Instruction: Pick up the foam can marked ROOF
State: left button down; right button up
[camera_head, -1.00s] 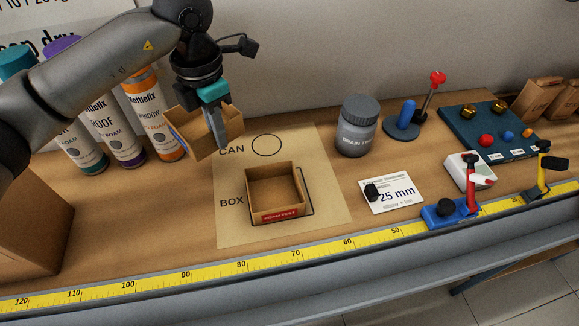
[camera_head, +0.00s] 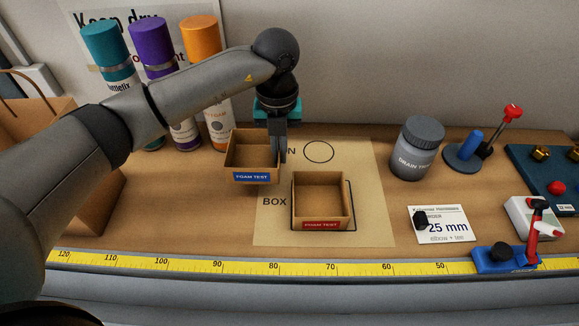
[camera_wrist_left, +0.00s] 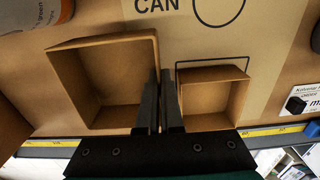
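The foam can with the purple cap (camera_head: 152,45) stands upright at the back left, between a teal-capped and an orange-capped can. My left forearm covers its middle and the ROOF word; part of that lettering showed on it earlier. My left gripper (camera_head: 279,158) is to its right, over the brown paper mat, pointing down. It is shut on the right wall of the small cardboard box with the blue FOAM TEST label (camera_head: 251,177), which appears slightly above the table. In the left wrist view this box (camera_wrist_left: 100,48) hangs left of the fingers (camera_wrist_left: 159,100). My right gripper is out of view.
The teal-capped can (camera_head: 103,42) and orange-capped can (camera_head: 202,38) stand close beside the purple one. A red-labelled box (camera_head: 321,224) sits on the mat (camera_head: 370,200). A grey drain jar (camera_head: 417,145) stands right. A paper bag (camera_head: 95,205) is at left. The mat's CAN circle is empty.

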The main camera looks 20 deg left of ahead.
pick_arm(q)
jog(key=shift+f+b, duration=0.3)
jog(key=shift+f, duration=1.85)
jog(key=shift+f, duration=0.2)
jog(key=c, duration=1.1)
grip_release()
jog(key=shift+r, duration=0.2)
